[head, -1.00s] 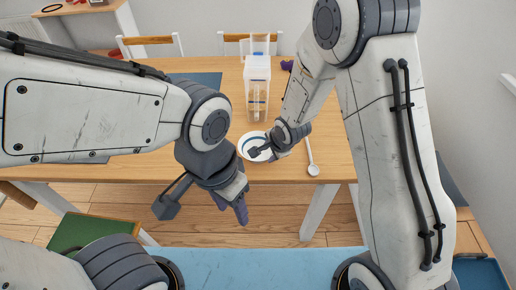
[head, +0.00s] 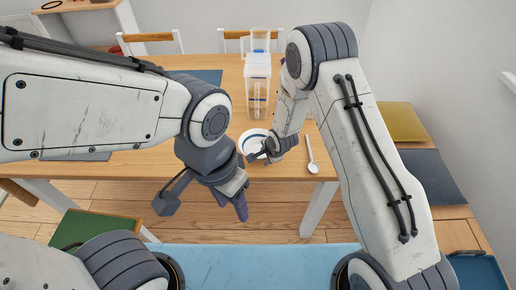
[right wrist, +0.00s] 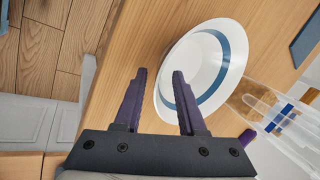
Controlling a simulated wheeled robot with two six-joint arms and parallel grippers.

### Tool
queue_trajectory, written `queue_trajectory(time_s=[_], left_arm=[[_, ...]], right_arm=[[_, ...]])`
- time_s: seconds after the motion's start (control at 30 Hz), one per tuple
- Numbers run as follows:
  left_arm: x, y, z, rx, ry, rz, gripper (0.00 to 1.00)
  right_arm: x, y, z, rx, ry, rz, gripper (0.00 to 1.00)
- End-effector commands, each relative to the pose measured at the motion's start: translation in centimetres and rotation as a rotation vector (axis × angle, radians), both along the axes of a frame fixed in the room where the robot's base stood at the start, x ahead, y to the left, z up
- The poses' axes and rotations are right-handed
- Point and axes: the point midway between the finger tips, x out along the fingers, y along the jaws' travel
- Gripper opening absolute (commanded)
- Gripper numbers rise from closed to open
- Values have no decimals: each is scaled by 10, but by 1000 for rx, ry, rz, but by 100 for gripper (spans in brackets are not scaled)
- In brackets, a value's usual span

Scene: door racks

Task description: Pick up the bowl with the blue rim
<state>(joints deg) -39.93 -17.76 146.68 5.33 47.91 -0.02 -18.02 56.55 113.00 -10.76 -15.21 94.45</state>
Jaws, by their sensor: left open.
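The white bowl with a blue band (head: 249,139) stands on the wooden table near its front edge, partly covered by my right gripper. In the right wrist view the bowl (right wrist: 208,48) is large and empty, with the blue band inside. My right gripper (right wrist: 158,72) is open at the bowl's near rim. One finger overlaps the bowl in the picture and the other is outside the rim. I cannot tell whether they touch it. In the head view my right gripper (head: 258,156) is small and partly hidden. My left gripper (head: 236,205) hangs open and empty in front of the table edge.
A white spoon (head: 312,160) lies right of the bowl. A tall clear dispenser (head: 257,75) stands behind it. A purple object (right wrist: 247,137) lies near the dispenser in the wrist view. A blue mat (head: 205,77) lies at the back left. Chairs (head: 150,40) stand beyond.

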Motion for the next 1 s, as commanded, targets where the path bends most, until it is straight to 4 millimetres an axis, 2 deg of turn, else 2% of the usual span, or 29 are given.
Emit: queue_trajectory(time_s=[0.07,0.1,0.2,1.0], left_arm=[[0,0,0,0,0,0,50],[0,0,0,0,0,0,50],[0,0,0,0,0,0,50],[0,0,0,0,0,0,50]], right_arm=[[0,0,0,0,0,0,40],[0,0,0,0,0,0,32],[0,0,0,0,0,0,0],[0,0,0,0,0,0,0]])
